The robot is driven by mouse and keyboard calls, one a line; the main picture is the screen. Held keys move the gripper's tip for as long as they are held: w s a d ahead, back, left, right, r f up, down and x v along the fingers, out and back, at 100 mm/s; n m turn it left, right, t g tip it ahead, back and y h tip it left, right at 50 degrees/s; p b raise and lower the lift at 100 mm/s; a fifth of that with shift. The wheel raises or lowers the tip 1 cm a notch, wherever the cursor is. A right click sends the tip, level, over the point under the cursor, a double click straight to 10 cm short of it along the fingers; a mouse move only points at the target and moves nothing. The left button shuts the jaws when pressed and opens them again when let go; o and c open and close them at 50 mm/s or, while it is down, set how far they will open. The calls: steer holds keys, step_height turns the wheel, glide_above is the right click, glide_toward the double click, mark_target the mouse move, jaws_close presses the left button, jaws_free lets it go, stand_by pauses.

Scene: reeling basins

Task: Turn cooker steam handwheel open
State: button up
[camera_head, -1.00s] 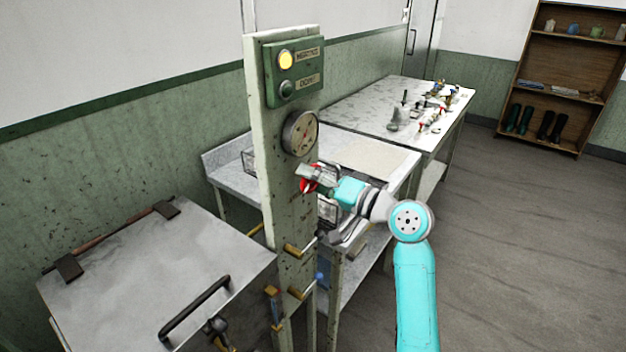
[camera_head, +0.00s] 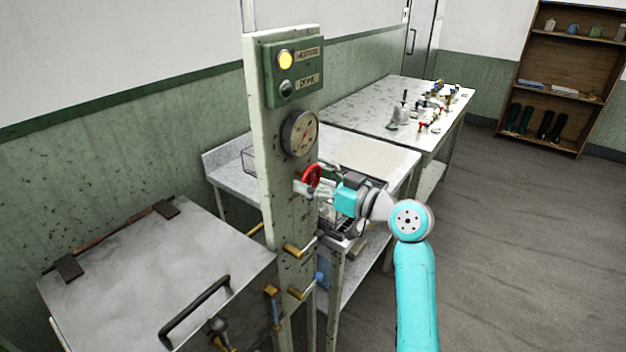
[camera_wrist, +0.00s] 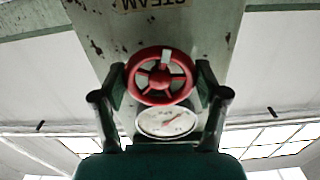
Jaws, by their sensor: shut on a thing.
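The red steam handwheel (camera_head: 312,174) sits on the front of the pale, worn post (camera_head: 285,210), below the round gauge (camera_head: 300,133). The gauge also shows in the wrist view (camera_wrist: 167,122). The cooker (camera_head: 150,265), with a closed metal lid and dark handle, stands left of the post.
A green box (camera_head: 293,72) with a lit yellow lamp is above the gauge. Brass-coloured pipe fittings (camera_head: 299,248) stick out below the wheel. A grey table (camera_head: 370,95) with small items stands behind. Open floor (camera_head: 500,230) lies to the right.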

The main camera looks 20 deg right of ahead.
steer(key=shift+f+n, duration=0.1)
steer(key=shift+n, duration=1.2)
steer(key=o, duration=1.2)
steer(key=v, duration=1.2)
